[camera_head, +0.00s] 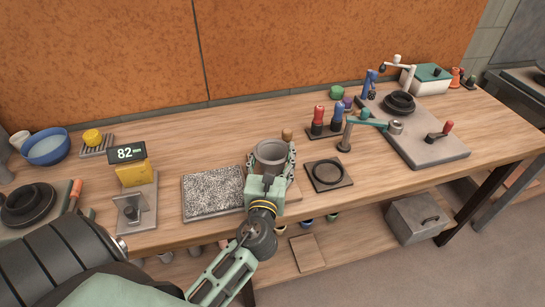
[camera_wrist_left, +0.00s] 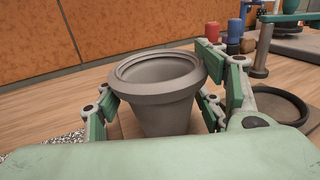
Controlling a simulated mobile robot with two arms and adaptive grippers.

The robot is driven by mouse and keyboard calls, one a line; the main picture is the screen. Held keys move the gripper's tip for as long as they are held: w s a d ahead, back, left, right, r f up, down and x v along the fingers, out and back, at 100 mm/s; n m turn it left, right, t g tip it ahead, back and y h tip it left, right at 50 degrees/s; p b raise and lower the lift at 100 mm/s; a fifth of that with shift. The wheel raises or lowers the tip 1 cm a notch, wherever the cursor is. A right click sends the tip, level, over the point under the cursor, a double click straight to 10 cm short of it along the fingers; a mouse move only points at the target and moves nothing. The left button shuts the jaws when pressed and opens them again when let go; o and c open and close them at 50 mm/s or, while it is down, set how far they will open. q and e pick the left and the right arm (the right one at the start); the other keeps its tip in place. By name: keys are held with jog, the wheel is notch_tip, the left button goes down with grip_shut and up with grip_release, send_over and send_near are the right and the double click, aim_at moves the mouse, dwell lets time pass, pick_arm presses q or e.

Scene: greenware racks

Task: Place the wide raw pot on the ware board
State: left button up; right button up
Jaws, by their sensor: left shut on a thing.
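The wide raw pot (camera_head: 271,151) is grey, with a broad flared rim and a narrower base. It is upright between the fingers of my left gripper (camera_head: 271,165), which is shut on it. In the left wrist view the pot (camera_wrist_left: 158,90) fills the middle, with the green fingers of the gripper (camera_wrist_left: 157,103) on both sides. A flat brown board (camera_head: 294,193), apparently the ware board, lies under the gripper and is mostly hidden by it. I cannot tell whether the pot's base touches it. My right gripper is not in view.
A speckled grey slab (camera_head: 212,190) lies just left of the pot. A dark square plate with a ring (camera_head: 328,174) lies to its right. Red and blue bottles (camera_head: 319,116) stand behind. A yellow gauge with a display (camera_head: 126,153) stands further left. Bare table lies behind the slab.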

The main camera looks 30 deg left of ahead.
pick_arm(q)
jog(key=shift+f, duration=0.1)
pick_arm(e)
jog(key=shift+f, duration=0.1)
pick_arm(q)
jog(key=o, duration=1.3)
jog(key=shift+o, duration=0.2)
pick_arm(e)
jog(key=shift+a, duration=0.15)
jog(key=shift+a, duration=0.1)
pick_arm(q)
jog(key=shift+s, duration=0.1)
jog(key=b+v, duration=0.2)
jog(key=v, duration=0.8)
jog(key=shift+s+d+b, duration=0.15)
jog(key=shift+s+b, duration=0.15)
jog(key=shift+s+d, duration=0.25)
jog(key=shift+s, duration=0.25)
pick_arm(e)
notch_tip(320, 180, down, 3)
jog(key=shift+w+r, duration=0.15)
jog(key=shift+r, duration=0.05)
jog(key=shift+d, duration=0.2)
